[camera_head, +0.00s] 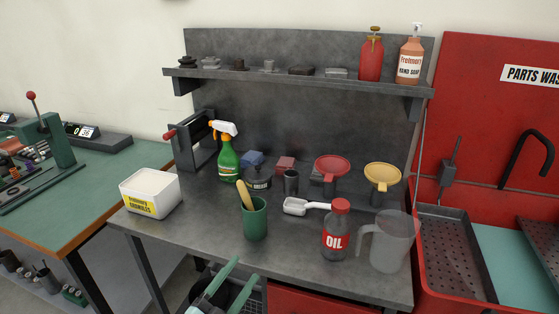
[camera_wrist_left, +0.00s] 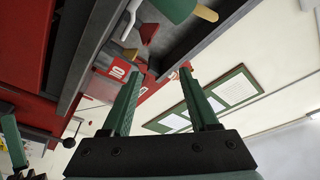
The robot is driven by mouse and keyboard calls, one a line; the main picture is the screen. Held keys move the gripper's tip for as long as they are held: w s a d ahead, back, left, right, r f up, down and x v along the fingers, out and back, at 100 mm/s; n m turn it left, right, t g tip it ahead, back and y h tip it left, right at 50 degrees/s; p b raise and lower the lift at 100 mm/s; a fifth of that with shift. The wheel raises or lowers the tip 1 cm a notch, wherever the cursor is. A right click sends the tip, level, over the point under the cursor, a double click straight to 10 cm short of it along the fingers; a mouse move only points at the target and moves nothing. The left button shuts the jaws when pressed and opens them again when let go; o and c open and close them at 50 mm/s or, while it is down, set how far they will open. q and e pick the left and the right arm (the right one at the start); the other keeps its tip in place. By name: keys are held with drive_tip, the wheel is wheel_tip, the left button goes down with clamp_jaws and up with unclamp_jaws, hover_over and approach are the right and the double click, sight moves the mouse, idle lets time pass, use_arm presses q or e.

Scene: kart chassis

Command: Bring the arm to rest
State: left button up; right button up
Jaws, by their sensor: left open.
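My left gripper (camera_head: 244,271) shows at the bottom of the head view, in front of the grey workbench (camera_head: 190,230). Its two green fingers are spread apart with nothing between them. It also shows in the left wrist view (camera_wrist_left: 160,74), open and empty. The gripper is apart from the green cup (camera_head: 255,222), which stands upright on the bench with a wooden handle in it. Most of the left arm is out of frame.
The bench holds an oil bottle (camera_head: 336,232), a clear jug (camera_head: 392,243), a white tub (camera_head: 150,193), a spray bottle (camera_head: 228,160), and red (camera_head: 332,168) and yellow (camera_head: 382,176) funnels. A red parts washer (camera_head: 480,90) stands right, a green-topped table (camera_head: 100,185) left.

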use_arm(q)
drive_tip(key=s+a+f+n+g+y, duration=0.4)
drive_tip(key=s+f+n, duration=0.2)
drive_tip(key=s+f, duration=0.4)
drive_tip(key=s+a+f+n+g+y, duration=0.3)
drive_tip(key=s+f+n, duration=0.4)
drive_tip(key=s+f, duration=0.4)
drive_tip(key=shift+a+f+g+y, duration=0.4)
drive_tip(key=shift+a+f+g, duration=0.2)
drive_tip(key=shift+a+f, duration=0.1)
use_arm(e)
drive_tip(key=s+d+f+m+g+h, duration=0.1)
drive_tip(key=s+d+f+h, duration=0.1)
drive_tip(key=s+d+f, duration=0.5)
drive_tip(key=s+f, duration=0.2)
drive_tip(key=s, duration=0.1)
drive_tip(key=shift+d+h, duration=0.25)
drive_tip(key=shift+h, duration=0.05)
